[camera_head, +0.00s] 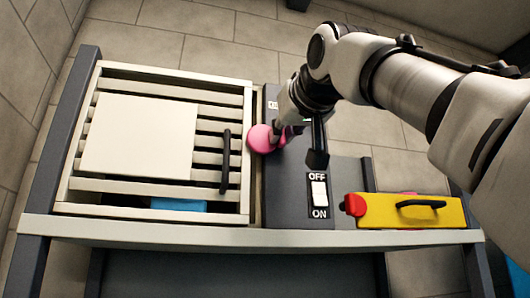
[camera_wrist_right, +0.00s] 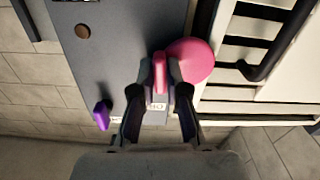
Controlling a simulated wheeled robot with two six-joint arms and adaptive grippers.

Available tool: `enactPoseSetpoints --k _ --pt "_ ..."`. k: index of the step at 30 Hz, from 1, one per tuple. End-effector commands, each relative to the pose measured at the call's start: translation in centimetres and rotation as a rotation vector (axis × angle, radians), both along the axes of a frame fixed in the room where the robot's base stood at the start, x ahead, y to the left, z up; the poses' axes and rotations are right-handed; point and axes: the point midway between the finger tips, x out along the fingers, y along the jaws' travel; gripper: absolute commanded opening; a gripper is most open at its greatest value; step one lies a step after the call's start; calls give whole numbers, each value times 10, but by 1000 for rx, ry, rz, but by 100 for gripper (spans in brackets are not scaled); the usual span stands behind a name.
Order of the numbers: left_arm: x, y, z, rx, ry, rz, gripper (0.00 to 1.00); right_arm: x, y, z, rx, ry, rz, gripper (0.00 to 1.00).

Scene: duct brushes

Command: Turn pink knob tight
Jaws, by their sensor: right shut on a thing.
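The pink knob (camera_head: 260,139) sits on the dark grey panel (camera_head: 284,203), close to the slatted cream grille. In the right wrist view the pink knob (camera_wrist_right: 197,60) shows as a round disc with a raised grip bar. My right gripper (camera_head: 281,128) reaches down over it from the right. In the right wrist view my right gripper (camera_wrist_right: 160,76) is shut with its fingertips on either side of the bar. The gripper hides part of the knob in the head view. My left gripper is not in view.
A white ON/OFF switch (camera_head: 319,195) is on the panel's front part. A yellow box (camera_head: 412,212) with a red end stands right of it. The cream grille (camera_head: 246,195) with a black handle (camera_head: 225,162) is at left. A purple piece (camera_wrist_right: 102,116) shows near the panel's edge.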

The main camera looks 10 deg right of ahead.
Motion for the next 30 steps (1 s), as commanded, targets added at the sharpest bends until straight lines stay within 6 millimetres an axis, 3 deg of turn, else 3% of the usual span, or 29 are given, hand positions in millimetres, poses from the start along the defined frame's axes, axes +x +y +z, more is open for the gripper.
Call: enactPoseSetpoints --k 9,23,24,26,30 --pt "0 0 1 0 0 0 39 -2 -1 5 117 -10 1 0" --pt "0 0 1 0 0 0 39 -2 -1 5 136 -9 2 0" --pt "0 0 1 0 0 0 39 -2 -1 5 136 -9 2 17" --pt "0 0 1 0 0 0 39 -2 -1 5 136 -7 1 38" --pt "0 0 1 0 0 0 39 -1 -1 3 135 -3 1 39"
